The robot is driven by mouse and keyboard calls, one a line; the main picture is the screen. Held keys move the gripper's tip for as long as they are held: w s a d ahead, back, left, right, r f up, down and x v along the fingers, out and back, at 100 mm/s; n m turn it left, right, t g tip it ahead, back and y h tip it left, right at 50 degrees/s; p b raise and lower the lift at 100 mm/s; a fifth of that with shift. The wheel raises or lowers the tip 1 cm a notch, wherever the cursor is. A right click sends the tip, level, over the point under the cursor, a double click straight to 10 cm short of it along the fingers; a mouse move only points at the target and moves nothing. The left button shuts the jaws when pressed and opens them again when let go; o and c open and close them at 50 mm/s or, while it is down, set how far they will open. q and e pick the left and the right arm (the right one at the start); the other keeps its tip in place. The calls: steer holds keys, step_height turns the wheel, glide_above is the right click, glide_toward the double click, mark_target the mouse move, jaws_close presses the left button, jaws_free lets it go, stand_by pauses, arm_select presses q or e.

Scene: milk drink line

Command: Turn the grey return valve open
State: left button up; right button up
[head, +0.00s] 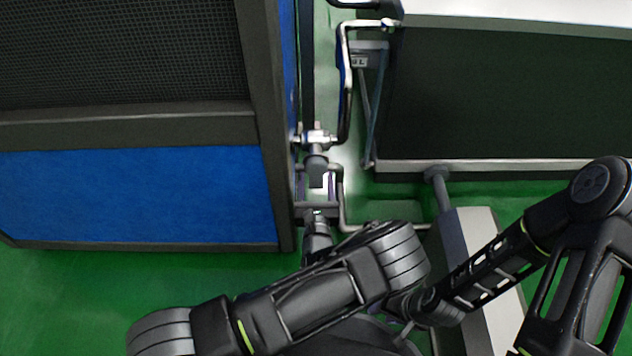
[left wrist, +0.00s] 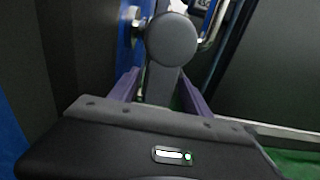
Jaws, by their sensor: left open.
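The grey return valve (head: 317,163) sits on pipework beside the blue-sided machine in the head view. In the left wrist view its round grey hub (left wrist: 172,40) is at the top, and a grey lever (left wrist: 160,84) runs down from it. My left gripper (head: 319,186) is open, with its fingers on either side of the lever. Its purple fingers (left wrist: 160,76) also show in the left wrist view. I cannot tell whether either finger touches the lever. My right arm comes in from the right; its gripper does not show.
The large blue-and-black machine (head: 135,198) stands close on the left. A dark-topped unit (head: 500,100) with a pale frame stands on the right. A bent metal pipe (head: 345,90) runs between them. Green floor (head: 60,290) is clear at the lower left.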

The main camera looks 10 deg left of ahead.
arm_select(q)
steer(key=shift+w, duration=0.2)
steer(key=shift+c, duration=0.4)
jaws_close()
stand_by(0.9)
